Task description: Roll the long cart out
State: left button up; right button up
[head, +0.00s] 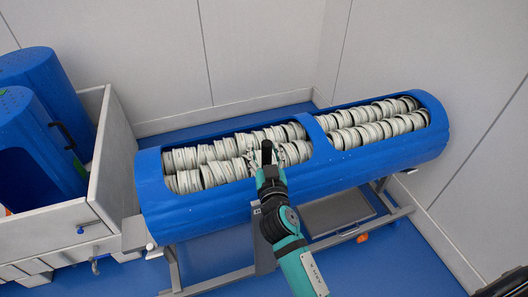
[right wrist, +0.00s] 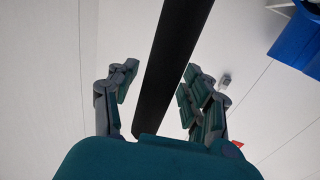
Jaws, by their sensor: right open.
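The long cart is a long blue tub (head: 225,212) lying on a grey wheeled frame (head: 330,240). Two openings in its top show rows of white ring-shaped pieces (head: 215,165). My right gripper (head: 264,158) is in front of the tub's middle in the head view, overlapping the rings of the left opening. I cannot tell whether it touches them. In the right wrist view its fingers (right wrist: 158,88) are spread apart, with a dark bar (right wrist: 175,60) running between them. I cannot tell what that bar belongs to. My left gripper is not in view.
At the left, a light grey box-like carrier (head: 55,225) holds two blue upright tubs (head: 45,140). Its corner is close to the cart's left end. Pale walls (head: 260,50) stand behind and to the right. Blue floor (head: 400,262) is clear in front of the cart.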

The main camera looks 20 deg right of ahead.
notch_tip(320, 180, up, 10)
dwell(0.5)
